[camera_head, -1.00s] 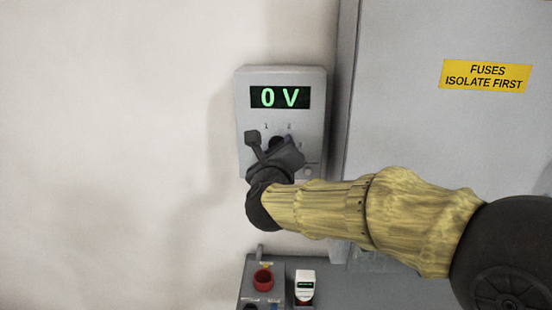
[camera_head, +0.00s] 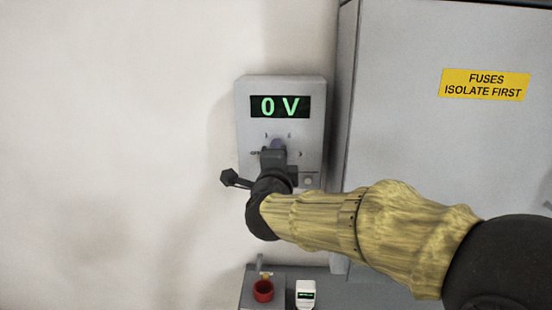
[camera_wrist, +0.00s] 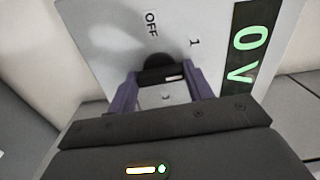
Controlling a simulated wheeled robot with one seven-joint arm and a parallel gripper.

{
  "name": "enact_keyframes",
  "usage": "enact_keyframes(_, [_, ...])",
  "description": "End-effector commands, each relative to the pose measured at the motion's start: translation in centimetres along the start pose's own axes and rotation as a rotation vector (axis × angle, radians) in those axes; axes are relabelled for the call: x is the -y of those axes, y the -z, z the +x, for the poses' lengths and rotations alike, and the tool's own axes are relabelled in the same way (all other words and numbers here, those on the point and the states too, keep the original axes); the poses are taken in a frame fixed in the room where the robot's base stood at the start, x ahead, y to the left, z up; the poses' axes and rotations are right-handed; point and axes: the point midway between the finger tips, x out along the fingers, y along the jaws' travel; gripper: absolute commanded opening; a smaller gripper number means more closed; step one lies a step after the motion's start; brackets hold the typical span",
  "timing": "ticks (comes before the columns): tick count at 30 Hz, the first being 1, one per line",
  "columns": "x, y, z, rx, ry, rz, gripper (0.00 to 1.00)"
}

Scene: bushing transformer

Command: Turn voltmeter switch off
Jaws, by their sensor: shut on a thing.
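The voltmeter (camera_head: 247,110) is a grey box on the wall, and its green display (camera_head: 280,106) reads 0 V. The dial labels include OFF, 1, 2 and 3. My gripper (camera_head: 276,148) is at the dial and hides the switch in the head view. In the wrist view, the black switch knob (camera_wrist: 160,74) sits between the purple fingers of my gripper (camera_wrist: 163,84), which is shut on it. A short white line shows on the knob. The OFF label (camera_wrist: 151,24) and the 1 are beyond the knob; I cannot tell which label it points to.
A grey cabinet (camera_head: 400,130) with a yellow fuse sign (camera_head: 485,85) stands close on the right. Below is a control box (camera_head: 248,290) with a red knob (camera_head: 263,290) and a small white device (camera_head: 305,293). The wall on the left is clear.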

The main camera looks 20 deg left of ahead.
Motion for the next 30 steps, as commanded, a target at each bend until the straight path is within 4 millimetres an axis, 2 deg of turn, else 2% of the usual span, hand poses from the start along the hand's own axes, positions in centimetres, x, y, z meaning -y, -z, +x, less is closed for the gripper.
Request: enact_keyframes(30, [-0.03,-0.09,-0.05,0.005,-0.005,-0.967,0.28])
